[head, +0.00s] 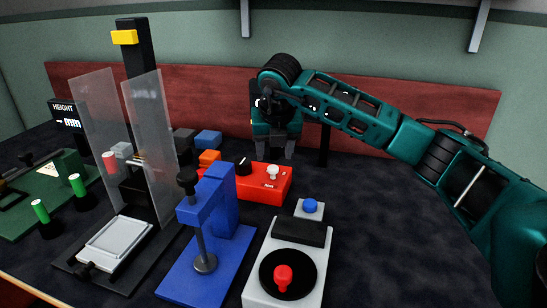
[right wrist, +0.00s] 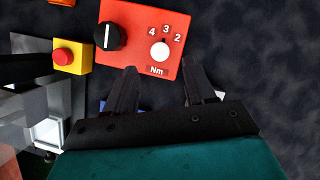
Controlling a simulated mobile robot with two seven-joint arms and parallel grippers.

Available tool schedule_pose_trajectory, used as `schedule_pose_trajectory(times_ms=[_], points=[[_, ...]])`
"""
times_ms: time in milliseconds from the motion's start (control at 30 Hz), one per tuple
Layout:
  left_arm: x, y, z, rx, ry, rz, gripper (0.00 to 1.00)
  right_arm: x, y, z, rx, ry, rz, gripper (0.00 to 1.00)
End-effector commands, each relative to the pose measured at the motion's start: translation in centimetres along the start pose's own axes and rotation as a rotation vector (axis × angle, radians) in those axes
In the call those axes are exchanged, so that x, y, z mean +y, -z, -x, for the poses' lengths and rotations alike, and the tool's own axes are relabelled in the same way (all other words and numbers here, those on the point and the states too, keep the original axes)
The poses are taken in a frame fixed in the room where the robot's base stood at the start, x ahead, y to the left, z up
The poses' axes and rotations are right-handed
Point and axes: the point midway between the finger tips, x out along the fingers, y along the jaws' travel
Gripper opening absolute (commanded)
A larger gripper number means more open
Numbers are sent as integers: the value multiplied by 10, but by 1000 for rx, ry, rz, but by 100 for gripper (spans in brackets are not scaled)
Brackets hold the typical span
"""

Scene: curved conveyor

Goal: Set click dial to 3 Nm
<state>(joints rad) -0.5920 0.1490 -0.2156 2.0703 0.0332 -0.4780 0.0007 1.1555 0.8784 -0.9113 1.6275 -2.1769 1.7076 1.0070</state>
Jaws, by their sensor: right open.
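The red box (head: 265,185) stands mid-table and carries a white dial (head: 272,171) and a black knob (head: 243,167). In the right wrist view, the red box (right wrist: 138,65) has the marks 4, 3 and 2 above the white dial (right wrist: 159,51), with "Nm" below. The dial's narrow part points up, roughly towards 3; its exact setting is too small to tell. The black knob (right wrist: 108,36) is left of it. My right gripper (head: 274,153) is open and empty above the box, fingers pointing down; in its wrist view the fingertips (right wrist: 161,68) appear below the dial, apart from it. My left gripper is not in view.
A blue stand (head: 210,235) with a black screw is in front of the red box. A grey box with a red button (head: 283,278) stands at the front. A clear-walled press (head: 148,115) stands left. The dark table right of these is clear.

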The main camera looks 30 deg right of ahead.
Motion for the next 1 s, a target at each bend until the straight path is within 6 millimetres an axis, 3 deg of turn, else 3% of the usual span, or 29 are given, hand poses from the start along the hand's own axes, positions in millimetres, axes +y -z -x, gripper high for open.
schedule_pose_trajectory(times_ms=[33,200,400,1000], points=[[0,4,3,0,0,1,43,0,-2,16,-4,-2,0,55],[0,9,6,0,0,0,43,0,-2,49,-4,-2,0,55],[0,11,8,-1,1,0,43,0,0,71,-1,-1,1,55],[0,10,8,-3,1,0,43,0,0,74,0,0,0,55]])
